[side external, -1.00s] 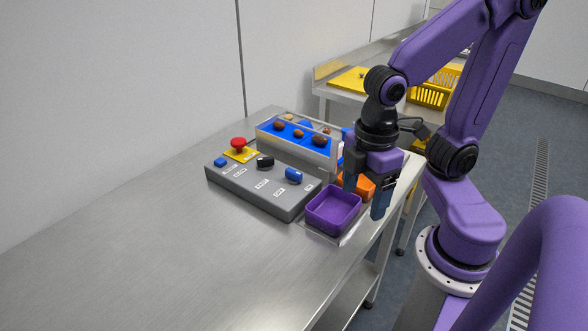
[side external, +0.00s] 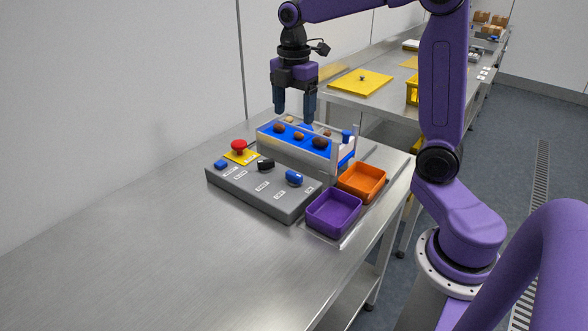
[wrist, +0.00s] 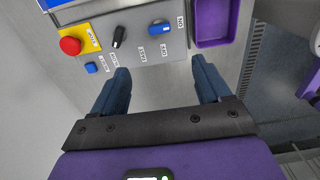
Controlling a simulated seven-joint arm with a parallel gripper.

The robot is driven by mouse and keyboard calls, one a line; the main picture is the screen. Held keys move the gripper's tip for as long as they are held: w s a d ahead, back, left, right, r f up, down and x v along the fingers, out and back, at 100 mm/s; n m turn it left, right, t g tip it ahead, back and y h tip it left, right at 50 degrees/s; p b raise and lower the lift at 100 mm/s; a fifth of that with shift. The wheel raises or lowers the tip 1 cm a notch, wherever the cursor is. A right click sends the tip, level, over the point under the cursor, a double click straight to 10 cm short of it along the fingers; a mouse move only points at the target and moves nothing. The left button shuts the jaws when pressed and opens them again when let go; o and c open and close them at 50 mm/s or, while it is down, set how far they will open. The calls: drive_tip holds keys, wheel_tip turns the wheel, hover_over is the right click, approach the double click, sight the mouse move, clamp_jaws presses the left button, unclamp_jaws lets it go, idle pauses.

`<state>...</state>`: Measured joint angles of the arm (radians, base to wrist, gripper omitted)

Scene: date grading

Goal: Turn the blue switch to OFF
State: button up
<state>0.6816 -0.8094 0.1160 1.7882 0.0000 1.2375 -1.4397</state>
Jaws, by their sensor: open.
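The blue switch (side external: 294,178) is a rotary knob near the right end of the grey control panel (side external: 250,196). It also shows in the wrist view (wrist: 158,27), with an ON label on its right and an OFF label below it. Its handle seems to lie crosswise, roughly toward ON, but its pointer is too small to be sure.
The panel also has a black knob (side external: 266,164), a blue button (side external: 221,164) and a red stop button (side external: 239,146). Several dates lie on the blue conveyor (side external: 288,142) behind it. Purple (side external: 333,227) and orange (side external: 361,199) trays stand right. The front table is clear.

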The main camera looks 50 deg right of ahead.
sight(294, 173)
wheel_tip(294, 173, down, 17)
drive_tip(key=shift+d+f, duration=0.1)
drive_tip(key=shift+f, duration=0.1)
idle(0.5)
drive_tip(key=c, duration=1)
